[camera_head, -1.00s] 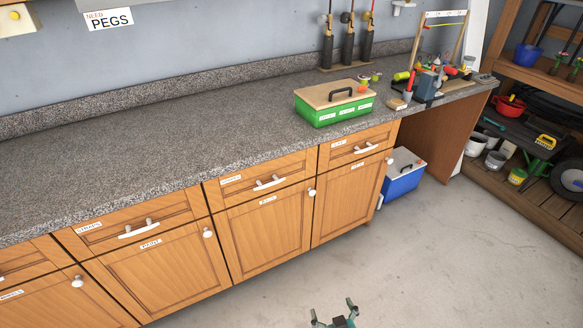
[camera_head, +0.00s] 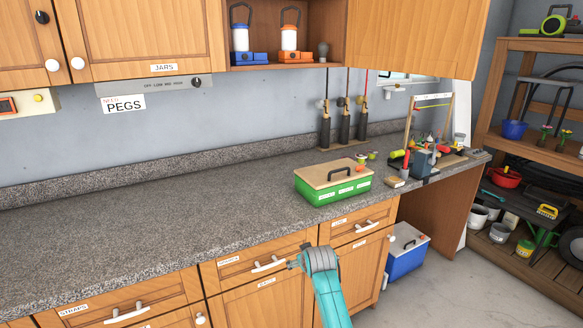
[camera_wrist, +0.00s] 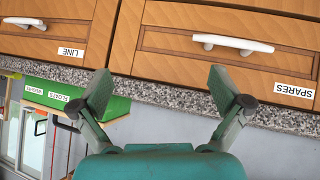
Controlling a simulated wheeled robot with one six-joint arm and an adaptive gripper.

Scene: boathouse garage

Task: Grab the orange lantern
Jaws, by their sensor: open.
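The orange lantern (camera_head: 289,39) stands upright in an open cubby of the upper cabinet in the head view, with a dark loop handle on top and a pale middle. It does not show in the wrist view. My gripper (camera_wrist: 163,92) is open and empty in the wrist view, its two fingers spread in front of the drawer fronts and counter edge. In the head view my teal arm rises in front of the drawers, well below the lantern; the fingers are hard to make out there.
A blue lantern (camera_head: 240,42) stands left of the orange one, and a small grey object (camera_head: 323,51) right of it. A green box (camera_head: 334,188) with a wooden lid sits on the counter (camera_head: 150,222) below. Upright rods (camera_head: 344,122) stand behind it. The counter's left is clear.

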